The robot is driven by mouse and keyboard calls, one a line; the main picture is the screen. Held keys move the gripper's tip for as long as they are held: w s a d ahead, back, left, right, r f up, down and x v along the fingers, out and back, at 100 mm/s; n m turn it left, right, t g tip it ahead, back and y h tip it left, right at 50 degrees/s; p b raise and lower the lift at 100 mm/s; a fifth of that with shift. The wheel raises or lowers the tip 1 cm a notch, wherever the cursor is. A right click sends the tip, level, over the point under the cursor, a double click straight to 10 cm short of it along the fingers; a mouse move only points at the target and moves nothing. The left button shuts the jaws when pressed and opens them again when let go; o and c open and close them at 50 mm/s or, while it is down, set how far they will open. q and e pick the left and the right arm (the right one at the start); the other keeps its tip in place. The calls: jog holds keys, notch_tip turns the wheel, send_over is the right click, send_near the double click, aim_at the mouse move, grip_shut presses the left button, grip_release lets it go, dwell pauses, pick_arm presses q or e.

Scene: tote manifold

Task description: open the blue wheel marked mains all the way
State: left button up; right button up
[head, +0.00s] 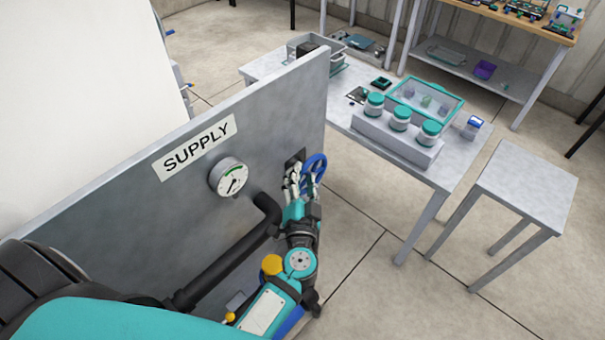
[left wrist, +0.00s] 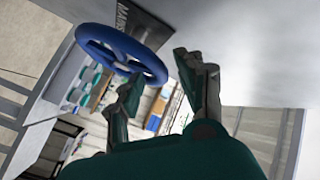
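The blue wheel (head: 314,170) is mounted on the grey supply panel (head: 280,130), near its right edge. In the left wrist view, the wheel (left wrist: 118,47) shows its spokes and rim close up, beside a dark plate lettered MAINS (left wrist: 130,13), partly cut off. My left gripper (head: 298,183) is at the left side of the wheel in the head view. In the left wrist view, the fingers of the left gripper (left wrist: 160,80) are apart, with the near edge of the rim between or just beyond their tips; I cannot tell whether they touch it. My right gripper is not in view.
A pressure gauge (head: 229,178) and a dark pipe (head: 225,255) are on the panel left of my gripper. Behind stands a table (head: 335,115) with teal-lidded jars (head: 400,118) and a tray. A small grey table (head: 525,185) is at right.

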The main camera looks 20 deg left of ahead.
pick_arm(q)
jog(key=shift+x, duration=1.4)
jog(key=shift+c, duration=0.5)
grip_shut()
jog(key=shift+b, duration=0.3)
